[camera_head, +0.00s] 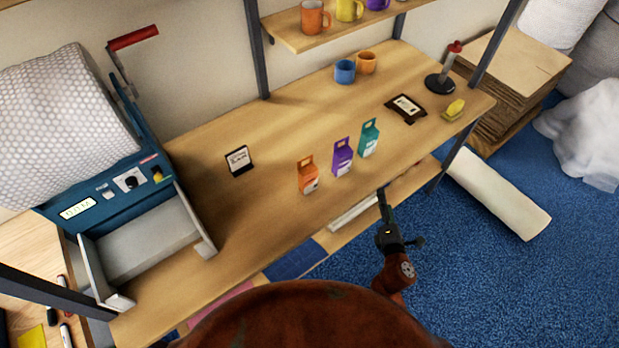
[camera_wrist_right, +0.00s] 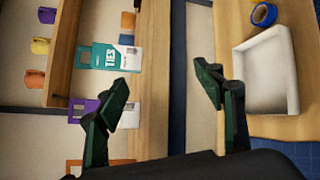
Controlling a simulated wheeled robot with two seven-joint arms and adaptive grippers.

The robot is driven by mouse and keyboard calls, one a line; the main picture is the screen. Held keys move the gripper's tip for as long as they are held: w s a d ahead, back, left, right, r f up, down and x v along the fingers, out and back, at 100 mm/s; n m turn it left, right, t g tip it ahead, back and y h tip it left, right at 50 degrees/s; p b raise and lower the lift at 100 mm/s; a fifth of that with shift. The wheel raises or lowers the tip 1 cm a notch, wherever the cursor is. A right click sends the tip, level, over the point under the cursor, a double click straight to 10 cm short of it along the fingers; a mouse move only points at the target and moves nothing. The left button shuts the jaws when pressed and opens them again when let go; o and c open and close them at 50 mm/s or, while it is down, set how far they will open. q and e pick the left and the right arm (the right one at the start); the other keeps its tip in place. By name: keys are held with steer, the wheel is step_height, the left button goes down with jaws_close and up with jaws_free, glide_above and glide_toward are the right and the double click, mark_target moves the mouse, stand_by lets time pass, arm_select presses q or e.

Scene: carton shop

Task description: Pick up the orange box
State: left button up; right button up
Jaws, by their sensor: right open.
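The orange box (camera_head: 308,177) stands upright on the wooden table near its front edge, leftmost of three small cartons with handle tops. A purple box (camera_head: 342,159) and a teal box (camera_head: 369,140) stand to its right. My right gripper (camera_head: 382,205) is in front of the table edge, to the right of the orange box and apart from it. In the right wrist view my right gripper (camera_wrist_right: 168,98) is open with nothing between its fingers. There, the teal box (camera_wrist_right: 103,57) and purple box (camera_wrist_right: 80,108) show at left; an orange edge (camera_wrist_right: 73,165) is partly cut off below. My left gripper is not in view.
A blue machine (camera_head: 130,185) stands at the table's left end. Two mugs (camera_head: 345,72), a dark frame (camera_head: 406,108) and a red-topped stand (camera_head: 440,83) are farther back.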

steer(key=w+a+r+n+t+y, duration=0.1)
steer(key=a+r+n+t+y, duration=0.15)
steer(key=a+r+n, duration=0.4)
steer(key=n+g+y, duration=0.3)
steer(key=n+y, duration=0.5)
steer(key=n, duration=0.4)
glide_toward(311, 181)
steer(key=w, duration=0.3)
steer(key=shift+w+a+r+h, duration=0.25)
steer(key=shift+w+a+r, duration=0.05)
steer(key=shift+w+r, duration=0.1)
steer(key=a, duration=0.1)
steer(key=w+a+n, duration=0.1)
steer(key=shift+w+a+f+n+p, duration=0.15)
steer(key=shift+a+n+p, duration=0.1)
steer(key=shift+a+p, duration=0.05)
steer(key=x, duration=0.6)
steer(key=shift+f, duration=0.15)
steer(key=shift+c, duration=0.2)
steer(key=c, duration=1.3)
